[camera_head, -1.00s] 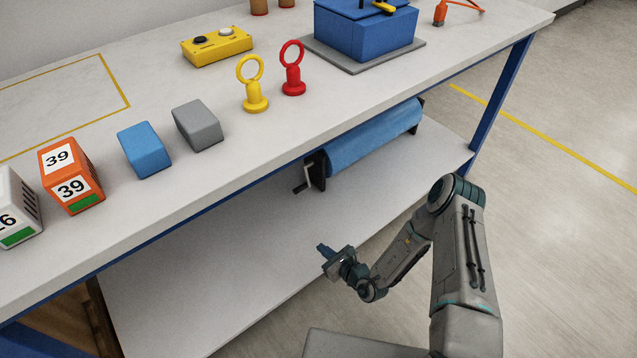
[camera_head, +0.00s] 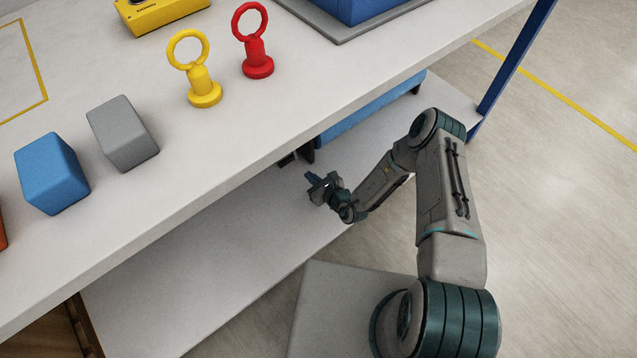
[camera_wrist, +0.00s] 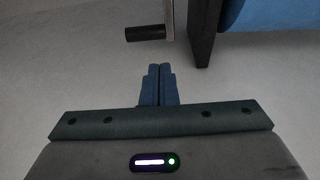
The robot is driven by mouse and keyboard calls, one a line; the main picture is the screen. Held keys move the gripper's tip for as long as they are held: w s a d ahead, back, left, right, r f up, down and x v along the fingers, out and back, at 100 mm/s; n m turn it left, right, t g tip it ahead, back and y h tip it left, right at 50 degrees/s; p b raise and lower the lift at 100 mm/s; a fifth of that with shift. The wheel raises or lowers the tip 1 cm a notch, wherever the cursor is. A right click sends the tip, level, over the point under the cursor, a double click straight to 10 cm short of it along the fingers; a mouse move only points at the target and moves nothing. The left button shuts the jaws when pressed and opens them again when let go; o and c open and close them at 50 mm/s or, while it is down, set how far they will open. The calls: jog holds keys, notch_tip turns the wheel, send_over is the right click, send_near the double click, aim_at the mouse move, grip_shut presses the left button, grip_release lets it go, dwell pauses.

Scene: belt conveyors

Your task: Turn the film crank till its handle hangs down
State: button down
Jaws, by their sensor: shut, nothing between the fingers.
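The film crank shows in the wrist view. Its black handle (camera_wrist: 148,33) points left from the end of a pale metal crank arm (camera_wrist: 167,14), which runs up out of the picture. The hub is out of that view. In the head view the crank handle (camera_head: 288,159) is a small dark shape, mostly hidden by the table edge. The blue film roll (camera_head: 365,110) lies beyond it on a black bracket (camera_wrist: 205,32). My gripper (camera_wrist: 160,70) is shut and empty, its blue fingers pointing towards the handle with a gap between. It also shows in the head view (camera_head: 311,177).
The tabletop (camera_head: 230,140) overhangs the crank and roll. On it stand a yellow ring post (camera_head: 203,88), a red ring post (camera_head: 257,58), a grey block (camera_head: 122,134) and a blue block (camera_head: 51,174). The lower shelf (camera_head: 200,250) has clear room around my gripper.

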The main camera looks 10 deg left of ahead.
jog(key=x, duration=0.2)
jog(key=b+x, duration=0.1)
jog(key=x, duration=0.1)
jog(key=b+x, duration=0.1)
jog(key=x, duration=0.1)
jog(key=shift+w+a+r, duration=0.1)
jog(key=shift+a+r, duration=0.1)
jog(key=shift+r, duration=0.05)
jog(key=shift+w+a+r, duration=0.1)
jog(key=shift+w+a, duration=0.35)
jog(key=shift+a, duration=0.05)
